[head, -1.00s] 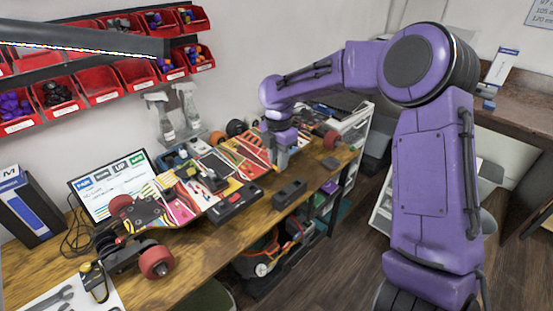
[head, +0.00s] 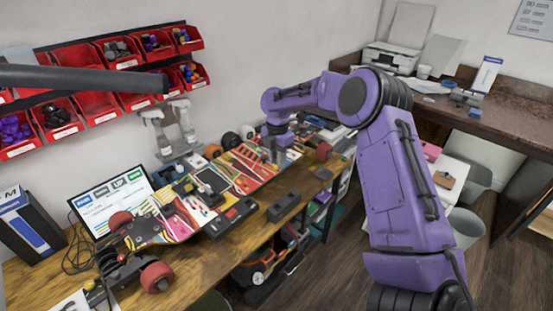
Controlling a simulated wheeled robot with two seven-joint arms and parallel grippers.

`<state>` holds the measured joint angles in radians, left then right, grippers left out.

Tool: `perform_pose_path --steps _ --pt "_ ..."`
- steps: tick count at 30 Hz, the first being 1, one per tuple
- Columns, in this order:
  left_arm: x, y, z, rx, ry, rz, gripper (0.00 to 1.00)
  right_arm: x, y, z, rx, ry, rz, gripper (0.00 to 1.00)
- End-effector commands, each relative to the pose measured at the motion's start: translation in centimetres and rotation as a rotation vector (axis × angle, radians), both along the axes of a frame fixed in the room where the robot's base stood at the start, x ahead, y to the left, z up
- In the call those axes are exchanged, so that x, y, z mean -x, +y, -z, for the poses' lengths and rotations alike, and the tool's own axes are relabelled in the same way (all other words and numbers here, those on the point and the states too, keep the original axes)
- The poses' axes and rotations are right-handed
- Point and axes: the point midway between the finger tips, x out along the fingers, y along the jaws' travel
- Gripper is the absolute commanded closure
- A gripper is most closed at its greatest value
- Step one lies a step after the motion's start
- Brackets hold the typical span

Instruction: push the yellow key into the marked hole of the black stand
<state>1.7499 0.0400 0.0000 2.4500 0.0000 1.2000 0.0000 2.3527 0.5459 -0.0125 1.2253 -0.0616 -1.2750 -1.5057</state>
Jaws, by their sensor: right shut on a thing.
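My right gripper (head: 277,150) points down over the far right part of the colourful board on the workbench. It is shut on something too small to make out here. I cannot pick out the yellow key for certain. A small black block (head: 283,206), which may be the black stand, lies near the bench's front edge, in front of the gripper and apart from it. Its marked hole cannot be made out. My left gripper is out of view.
The colourful board (head: 243,172) and a red-wheeled skateboard truck (head: 156,276) crowd the wooden bench (head: 210,268). A screen (head: 112,195), spray bottles (head: 157,135) and red bins (head: 93,104) stand behind. A dark bar (head: 80,78) crosses the upper left. A printer (head: 391,56) stands at the back right.

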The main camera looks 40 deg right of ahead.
Motion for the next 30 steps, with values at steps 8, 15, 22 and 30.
perform_pose_path --steps 8,15,22,30 --pt "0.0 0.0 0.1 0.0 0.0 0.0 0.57 0.0 0.0 0.2 -0.001 0.001 0.0 1.0" --pt "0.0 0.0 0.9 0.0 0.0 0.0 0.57 0.0 0.0 2.0 -0.001 0.001 -0.001 1.0" --pt "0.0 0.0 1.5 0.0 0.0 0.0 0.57 0.1 0.0 3.7 -0.002 0.002 -0.001 1.0" --pt "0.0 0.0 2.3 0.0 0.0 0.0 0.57 0.1 0.0 5.6 -0.001 0.002 0.0 1.0"
